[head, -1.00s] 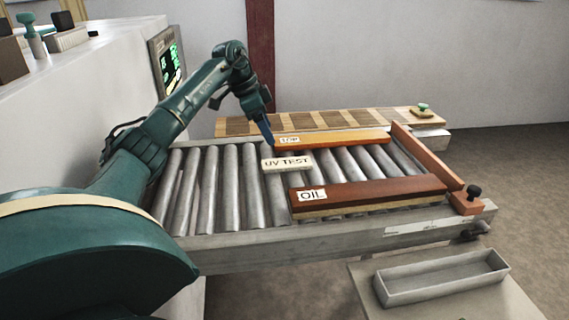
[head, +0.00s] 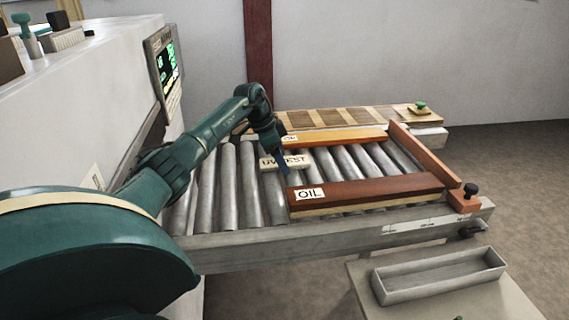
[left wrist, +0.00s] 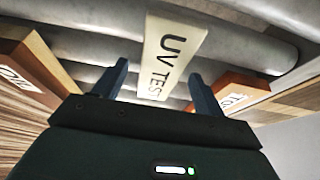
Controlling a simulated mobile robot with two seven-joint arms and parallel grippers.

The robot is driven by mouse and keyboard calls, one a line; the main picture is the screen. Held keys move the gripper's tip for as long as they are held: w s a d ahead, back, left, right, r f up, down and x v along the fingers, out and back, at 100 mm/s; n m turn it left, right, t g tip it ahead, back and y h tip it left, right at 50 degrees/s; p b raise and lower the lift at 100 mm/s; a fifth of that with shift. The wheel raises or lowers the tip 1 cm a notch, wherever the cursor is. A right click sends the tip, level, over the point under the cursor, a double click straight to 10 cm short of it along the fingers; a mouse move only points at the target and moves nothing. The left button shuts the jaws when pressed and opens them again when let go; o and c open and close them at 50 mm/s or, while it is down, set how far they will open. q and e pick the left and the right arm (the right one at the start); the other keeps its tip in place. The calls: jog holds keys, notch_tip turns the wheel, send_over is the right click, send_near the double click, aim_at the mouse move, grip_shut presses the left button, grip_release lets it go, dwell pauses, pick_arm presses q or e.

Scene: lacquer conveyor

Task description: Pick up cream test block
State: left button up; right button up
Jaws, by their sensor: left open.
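The cream test block (head: 298,160), marked "UV TEST", lies on the rollers between two wooden strips. My left gripper (head: 285,165) is over the block and hides part of its lettering in the head view. In the left wrist view the cream block (left wrist: 172,42) runs between the two spread fingers of my left gripper (left wrist: 157,90). The fingers are open with a gap on each side of the block. I cannot tell how far above it they are. My right gripper is not in view.
A brown strip labelled OIL (head: 375,190) lies in front of the block, and an orange strip (head: 345,137) behind it. An orange stop bar (head: 425,158) closes the right end of the roller conveyor (head: 225,180). A grey tray (head: 440,275) stands at front right.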

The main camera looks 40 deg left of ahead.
pick_arm(q)
jog(key=shift+c, duration=0.2)
jog(key=c, duration=1)
jog(key=shift+c, duration=0.6)
jog(key=shift+r, duration=0.15)
